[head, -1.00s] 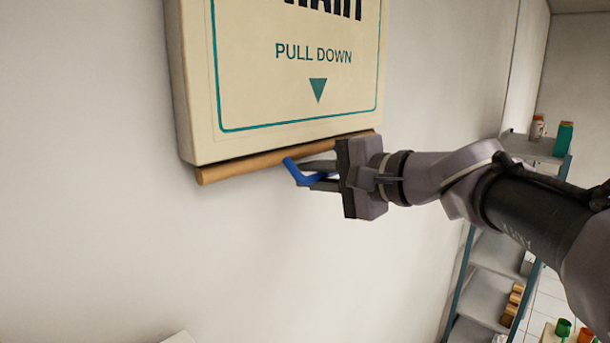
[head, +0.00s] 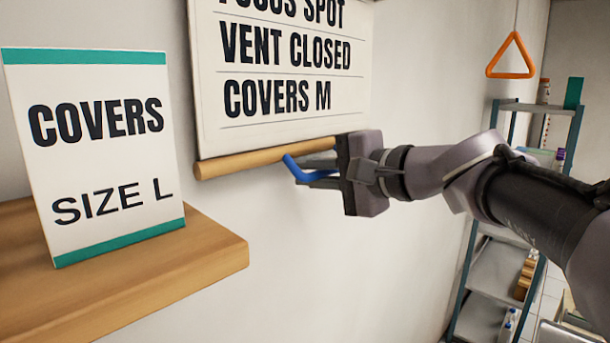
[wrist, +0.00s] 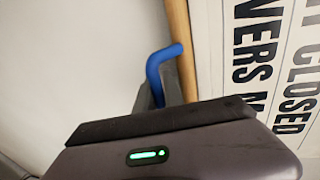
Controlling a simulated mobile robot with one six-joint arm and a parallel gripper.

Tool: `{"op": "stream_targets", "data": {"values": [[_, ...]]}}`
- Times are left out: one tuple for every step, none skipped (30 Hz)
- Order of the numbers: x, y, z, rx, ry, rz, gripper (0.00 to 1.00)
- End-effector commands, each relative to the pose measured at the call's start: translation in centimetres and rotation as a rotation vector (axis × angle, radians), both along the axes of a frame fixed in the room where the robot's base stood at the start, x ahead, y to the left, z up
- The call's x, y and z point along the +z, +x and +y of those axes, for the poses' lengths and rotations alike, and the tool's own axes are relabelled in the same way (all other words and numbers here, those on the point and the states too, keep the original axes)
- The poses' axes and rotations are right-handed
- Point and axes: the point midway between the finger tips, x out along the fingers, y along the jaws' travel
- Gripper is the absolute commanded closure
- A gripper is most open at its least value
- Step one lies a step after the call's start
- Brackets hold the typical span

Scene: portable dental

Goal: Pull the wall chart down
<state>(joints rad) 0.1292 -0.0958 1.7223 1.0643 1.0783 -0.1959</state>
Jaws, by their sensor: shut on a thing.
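The wall chart (head: 285,105) hangs on the wall at the upper middle of the head view. Its white sheet reads "FOCUS SPOT", "VENT CLOSED" and "COVERS M"; the top is cut off. A wooden rod (head: 245,160) runs along its bottom edge. A blue bent handle (head: 296,170) is at the rod. My gripper (head: 318,172) is shut on the blue handle, just below the rod. In the wrist view the blue handle (wrist: 158,75) stands up between my fingers, beside the rod (wrist: 181,50) and the chart's sheet (wrist: 265,70).
An orange triangle pull (head: 511,58) hangs at upper right. A shelving rack (head: 490,275) stands at the back right. The wall below the chart is clear.

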Motion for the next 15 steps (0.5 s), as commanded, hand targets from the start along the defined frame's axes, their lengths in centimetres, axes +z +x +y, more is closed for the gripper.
{"op": "stream_targets", "data": {"values": [[-3.6, 0.0, 0.0, 0.001, -0.001, 0.002, 1.00], [-4.6, 0.0, 0.0, 0.001, -0.001, 0.002, 1.00], [-5.8, 0.1, 0.0, 0.001, 0.001, 0.002, 1.00], [-6.7, 0.1, 0.0, 0.001, 0.001, 0.002, 1.00], [-7.5, 0.1, 0.0, 0.001, 0.001, 0.002, 1.00], [-8.5, 0.1, 0.0, 0.001, 0.001, 0.002, 1.00], [-9.1, 0.1, 0.0, 0.001, 0.001, 0.002, 1.00], [-9.7, 0.1, 0.0, 0.001, 0.001, 0.002, 1.00], [-10.3, 0.1, 0.0, 0.001, 0.000, 0.002, 1.00], [-10.7, 0.1, 0.0, 0.001, 0.000, 0.002, 1.00], [-11.1, 0.1, 0.1, 0.001, 0.000, 0.002, 1.00], [-11.4, 0.1, 0.0, 0.001, 0.000, 0.002, 1.00], [-11.6, 0.1, 0.0, 0.001, 0.000, 0.002, 1.00], [-11.7, 0.1, 0.1, 0.001, 0.000, 0.002, 1.00], [-11.8, 0.1, 0.0, 0.001, 0.000, 0.002, 1.00]]}}
